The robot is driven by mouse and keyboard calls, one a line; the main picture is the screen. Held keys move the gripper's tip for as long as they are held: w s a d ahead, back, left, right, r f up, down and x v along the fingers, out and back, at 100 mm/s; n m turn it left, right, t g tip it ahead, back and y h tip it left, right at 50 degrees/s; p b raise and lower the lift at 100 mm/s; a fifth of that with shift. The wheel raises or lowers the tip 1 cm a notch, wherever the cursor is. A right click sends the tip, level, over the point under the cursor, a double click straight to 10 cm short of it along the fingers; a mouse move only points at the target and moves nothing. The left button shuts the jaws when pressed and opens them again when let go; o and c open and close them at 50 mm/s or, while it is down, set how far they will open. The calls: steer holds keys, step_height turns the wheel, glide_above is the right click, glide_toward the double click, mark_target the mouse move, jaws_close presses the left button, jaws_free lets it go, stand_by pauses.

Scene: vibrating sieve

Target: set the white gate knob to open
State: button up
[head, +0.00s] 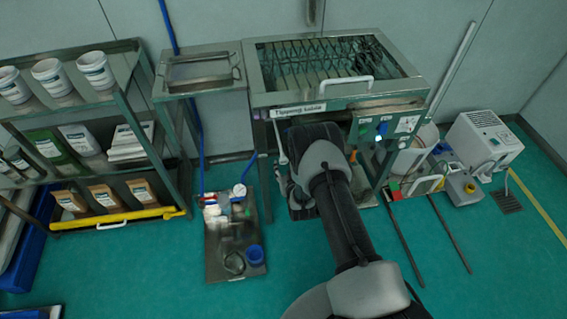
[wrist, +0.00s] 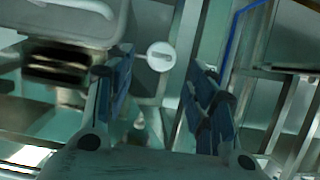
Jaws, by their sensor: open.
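The white gate knob (wrist: 161,56) shows in the wrist view as a round white disc with a short grey bar across its face. The bar lies close to level in that picture, slightly tilted. My gripper (wrist: 162,70) is open, with one blue-padded finger on each side of the knob in the picture. No contact with the knob shows, and I cannot tell the distance left to it. In the head view my arm covers the gripper and the front of the sieve machine (head: 262,75), and I cannot make out the knob there.
A shelf rack (head: 95,115) stands at the left. A metal tray (head: 213,268) with small items, including a blue cup (head: 254,255), lies on the floor. A control panel (head: 383,130) is right of my arm. A white device (head: 485,140) stands farther right. Open green floor lies in front.

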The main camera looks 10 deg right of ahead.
mark_target(284, 161)
steer(key=b+x, duration=0.2)
steer(key=x, duration=0.4)
steer(key=shift+w+f, duration=0.1)
steer(key=shift+w, duration=0.05)
jaws_close()
stand_by(0.5)
